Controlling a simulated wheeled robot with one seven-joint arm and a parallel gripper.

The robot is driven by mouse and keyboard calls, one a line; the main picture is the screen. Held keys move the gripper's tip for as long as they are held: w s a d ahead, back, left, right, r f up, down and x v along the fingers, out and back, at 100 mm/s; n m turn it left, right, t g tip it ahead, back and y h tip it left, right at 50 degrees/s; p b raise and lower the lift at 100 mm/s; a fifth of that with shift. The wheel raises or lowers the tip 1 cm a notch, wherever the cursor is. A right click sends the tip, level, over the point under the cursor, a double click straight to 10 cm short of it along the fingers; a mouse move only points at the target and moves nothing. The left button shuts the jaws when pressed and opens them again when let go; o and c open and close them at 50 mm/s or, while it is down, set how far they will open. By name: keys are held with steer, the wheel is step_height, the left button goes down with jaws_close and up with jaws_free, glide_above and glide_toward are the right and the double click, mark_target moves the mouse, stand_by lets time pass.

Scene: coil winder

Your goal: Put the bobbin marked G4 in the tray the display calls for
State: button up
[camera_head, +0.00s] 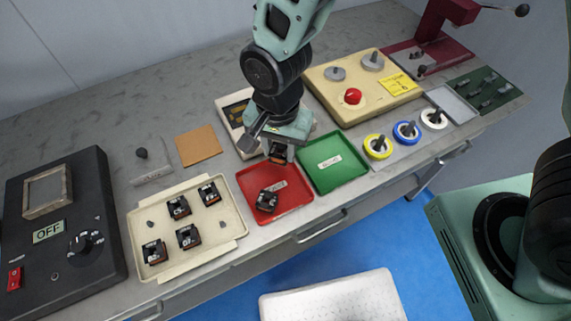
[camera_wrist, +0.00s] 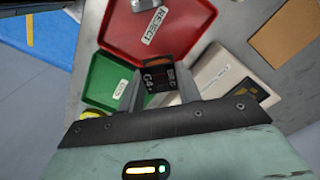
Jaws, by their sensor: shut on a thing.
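My gripper (camera_wrist: 158,86) is shut on a small black bobbin marked G4 (camera_wrist: 157,77), whose label faces the wrist camera. In the head view my gripper (camera_head: 280,153) is above the back edge of the red tray (camera_head: 300,203), apart from its floor. The red tray, labelled REJECT in the wrist view (camera_wrist: 187,47), has another dark bobbin (camera_head: 267,201) in it. The green tray (camera_head: 349,180) is empty beside it, on the right; its label is too small to read surely. The display box (camera_head: 225,103) is behind my gripper, partly hidden; its dark screen (camera_wrist: 247,93) is unreadable.
A cream tray (camera_head: 216,251) with several black bobbins is at left, beside a black box reading OFF (camera_head: 48,231). A cream panel with a red knob (camera_head: 354,97) stands behind the green tray. Coloured spools (camera_head: 407,131) are at right. A tan pad (camera_head: 198,145) lies flat.

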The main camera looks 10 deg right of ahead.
mark_target(280, 172)
steer(key=shift+f, duration=2.65)
steer(key=shift+f, duration=0.2)
steer(key=o, duration=0.8)
steer(key=shift+c, duration=0.2)
